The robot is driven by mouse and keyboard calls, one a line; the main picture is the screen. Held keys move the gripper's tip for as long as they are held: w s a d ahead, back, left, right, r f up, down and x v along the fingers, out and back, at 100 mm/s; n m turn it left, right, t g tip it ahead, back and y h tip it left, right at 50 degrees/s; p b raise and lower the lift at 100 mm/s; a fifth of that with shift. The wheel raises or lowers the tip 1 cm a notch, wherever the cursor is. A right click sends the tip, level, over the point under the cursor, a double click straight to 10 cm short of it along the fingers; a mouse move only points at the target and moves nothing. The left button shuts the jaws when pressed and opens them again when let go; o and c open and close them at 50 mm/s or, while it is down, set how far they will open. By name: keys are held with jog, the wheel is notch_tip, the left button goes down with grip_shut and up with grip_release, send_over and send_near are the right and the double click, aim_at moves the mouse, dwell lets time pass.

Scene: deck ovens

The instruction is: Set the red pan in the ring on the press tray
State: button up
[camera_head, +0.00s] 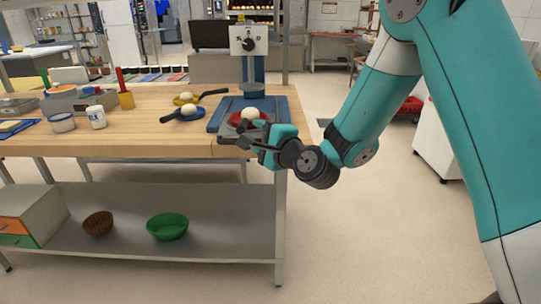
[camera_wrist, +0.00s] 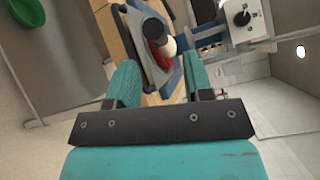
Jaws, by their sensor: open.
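The red pan (camera_head: 236,119) holds a white ball (camera_head: 250,114) and sits at the front of the blue press tray (camera_head: 281,107). My gripper (camera_head: 258,145) is open at the tray's front edge, close to the pan. In the wrist view the open fingers (camera_wrist: 160,72) stand either side of the pan area, and nothing is clearly gripped. The ring is not clearly visible, so I cannot tell whether the pan sits inside it.
Yellow (camera_head: 184,99) and blue (camera_head: 182,113) pans, each with a white ball, stand left on the wooden table (camera_head: 150,140). A green bowl (camera_head: 167,226) is on the lower shelf.

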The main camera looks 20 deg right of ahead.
jog(key=s+a+n+g+y+b, duration=0.1)
jog(key=s+a+n+g+y, duration=0.2)
jog(key=s+n, duration=0.45)
jog(key=s+a+n+g+y+b, duration=0.1)
jog(key=s+a+n+g+b, duration=0.1)
jog(key=s+a+n+g, duration=0.5)
jog(key=s+d+f+n+g+h, duration=0.1)
jog(key=s+d+n+g+h, duration=0.1)
jog(key=s, duration=0.7)
jog(key=s+d+n+g+h, duration=0.3)
jog(key=s+d+n, duration=0.3)
jog(key=s+n, duration=0.2)
jog(key=shift+s+d+f+g+h, duration=0.3)
jog(key=shift+s+d+f+g, duration=0.1)
jog(key=shift+s+g, duration=0.45)
